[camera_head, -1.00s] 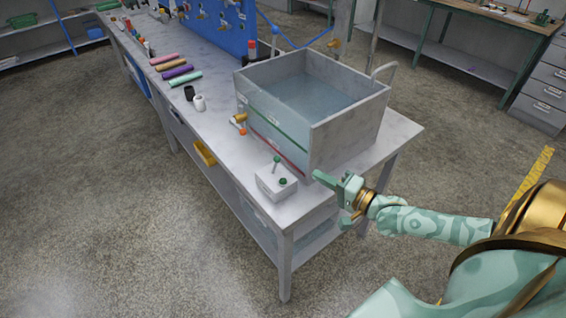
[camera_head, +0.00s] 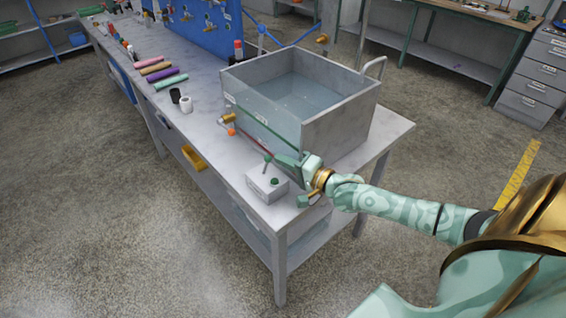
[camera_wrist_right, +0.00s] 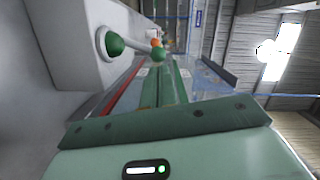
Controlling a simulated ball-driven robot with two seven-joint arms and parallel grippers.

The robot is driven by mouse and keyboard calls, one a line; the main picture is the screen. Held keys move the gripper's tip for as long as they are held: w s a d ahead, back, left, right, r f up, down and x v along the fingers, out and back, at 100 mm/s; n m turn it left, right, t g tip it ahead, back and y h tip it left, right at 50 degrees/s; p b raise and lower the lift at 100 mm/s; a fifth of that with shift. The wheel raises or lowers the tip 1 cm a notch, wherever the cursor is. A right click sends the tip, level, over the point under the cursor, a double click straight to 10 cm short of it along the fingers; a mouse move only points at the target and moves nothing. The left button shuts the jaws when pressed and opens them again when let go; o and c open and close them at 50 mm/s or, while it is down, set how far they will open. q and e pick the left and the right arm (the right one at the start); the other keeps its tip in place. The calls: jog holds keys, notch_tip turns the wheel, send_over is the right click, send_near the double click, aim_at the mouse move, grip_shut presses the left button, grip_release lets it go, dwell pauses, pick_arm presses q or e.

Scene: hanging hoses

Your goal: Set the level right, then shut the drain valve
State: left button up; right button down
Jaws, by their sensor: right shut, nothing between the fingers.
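The grey tank (camera_head: 340,125) holds water (camera_head: 297,95) and has a clear front wall with a green line and a red line. I cannot tell how the water level sits against the lines. A brass valve with an orange end (camera_head: 230,131) sticks out at the tank's lower left. A white control box (camera_head: 264,185) carries a lever with a green ball and a green knob. Its green ball tip shows in the right wrist view (camera_wrist_right: 157,54). My right gripper (camera_head: 278,158) is shut and empty, its fingertips close to the lever ball; contact is unclear. My left gripper is out of view.
The long workbench (camera_head: 205,150) carries several coloured rolls (camera_head: 165,81), a black and a white cylinder (camera_head: 186,104), and a blue panel (camera_head: 212,30). A curved pipe (camera_head: 374,66) rises at the tank's right edge. A yellow bin (camera_head: 194,157) hangs below the bench top.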

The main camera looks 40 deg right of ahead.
jog(key=shift+w, duration=0.15)
jog(key=shift+a+r+p, duration=0.1)
jog(key=shift+r+p, duration=0.15)
jog(key=shift+p, duration=0.2)
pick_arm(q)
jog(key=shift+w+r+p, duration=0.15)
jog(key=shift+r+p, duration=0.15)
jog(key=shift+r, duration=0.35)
pick_arm(e)
jog(key=shift+a+n, duration=0.15)
jog(key=shift+n, duration=0.25)
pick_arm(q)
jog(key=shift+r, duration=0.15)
